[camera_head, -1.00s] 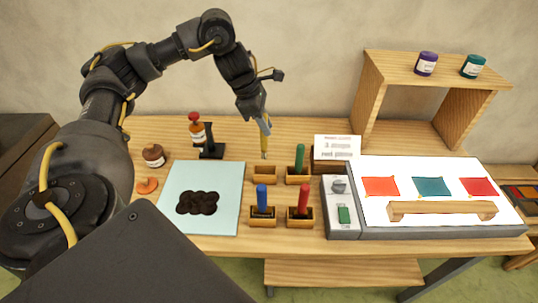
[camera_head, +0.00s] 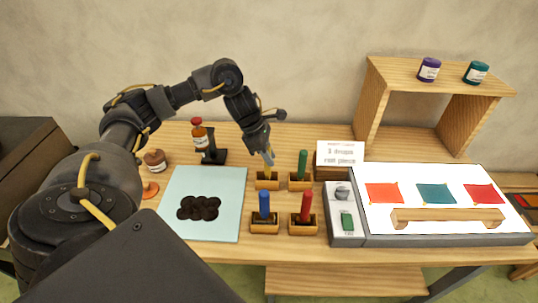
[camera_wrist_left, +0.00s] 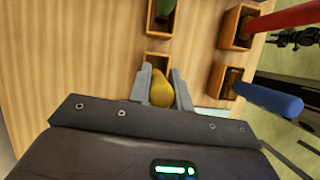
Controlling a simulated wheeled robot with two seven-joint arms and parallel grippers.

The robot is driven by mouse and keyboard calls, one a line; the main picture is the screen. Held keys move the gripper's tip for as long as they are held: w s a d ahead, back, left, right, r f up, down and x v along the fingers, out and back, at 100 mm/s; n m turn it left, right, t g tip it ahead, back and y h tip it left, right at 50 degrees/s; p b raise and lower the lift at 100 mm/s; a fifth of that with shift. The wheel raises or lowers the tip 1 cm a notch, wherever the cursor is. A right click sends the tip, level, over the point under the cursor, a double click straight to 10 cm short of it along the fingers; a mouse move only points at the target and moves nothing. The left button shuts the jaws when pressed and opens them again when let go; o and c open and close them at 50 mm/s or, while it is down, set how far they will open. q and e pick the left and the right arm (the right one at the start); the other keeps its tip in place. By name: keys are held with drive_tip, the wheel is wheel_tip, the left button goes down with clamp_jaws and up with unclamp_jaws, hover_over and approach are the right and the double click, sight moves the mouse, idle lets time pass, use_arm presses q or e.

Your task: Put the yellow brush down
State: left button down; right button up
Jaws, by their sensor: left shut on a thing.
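My left gripper (camera_head: 267,158) is shut on the yellow brush (camera_head: 267,175). The brush is upright, with its lower end at a small wooden holder (camera_head: 267,184) at the back left of the holder group. In the left wrist view the brush's rounded yellow end (camera_wrist_left: 162,90) sits between the two grey fingers of my left gripper (camera_wrist_left: 160,88). I cannot tell whether the brush touches the bottom of the holder. My right gripper is in neither view.
Close by stand a green brush (camera_head: 302,164), a blue brush (camera_head: 264,204) and a red brush (camera_head: 306,207) in their own holders. A pale blue sheet (camera_head: 230,218) with dark blobs lies left. A light panel (camera_head: 450,238) is right, a bottle stand (camera_head: 218,157) behind.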

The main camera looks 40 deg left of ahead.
use_arm(q)
drive_tip(key=shift+r, duration=0.1)
drive_tip(key=shift+d+f+b, duration=0.1)
drive_tip(key=shift+f+b, duration=0.15)
drive_tip(key=shift+b, duration=0.05)
drive_tip(key=c, duration=1.3)
unclamp_jaws()
drive_tip(key=shift+r, duration=0.2)
drive_tip(key=shift+r+p, duration=0.25)
drive_tip(key=shift+p, duration=0.1)
drive_tip(key=p+v, duration=0.1)
drive_tip(key=v, duration=1)
drive_tip(key=shift+s+r, duration=0.2)
drive_tip(key=shift+r, duration=0.1)
